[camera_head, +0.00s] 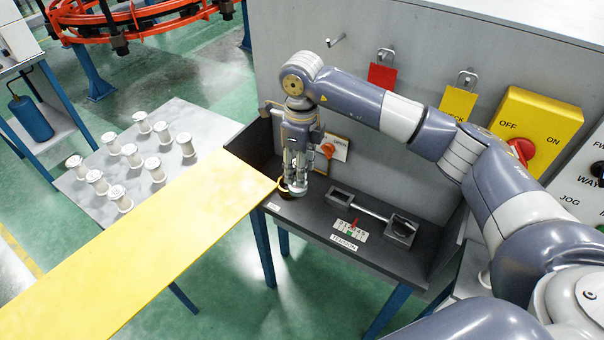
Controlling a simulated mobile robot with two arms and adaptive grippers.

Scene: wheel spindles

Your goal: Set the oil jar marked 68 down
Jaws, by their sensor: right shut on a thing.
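My right gripper (296,186) points down over the left end of a dark shelf (330,225) on the grey machine. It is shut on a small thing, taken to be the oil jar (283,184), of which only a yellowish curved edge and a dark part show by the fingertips. The fingers hide most of it, and the mark 68 cannot be read. I cannot tell whether its bottom touches the shelf. My left gripper is not in view.
A tension scale (350,231) and a metal rod fitting (372,207) occupy the shelf's middle and right. A long yellow panel (150,255) reaches the shelf's left end. Several white spools (132,155) stand on a grey table (185,115). Red (382,76) and yellow (458,103) tags hang behind.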

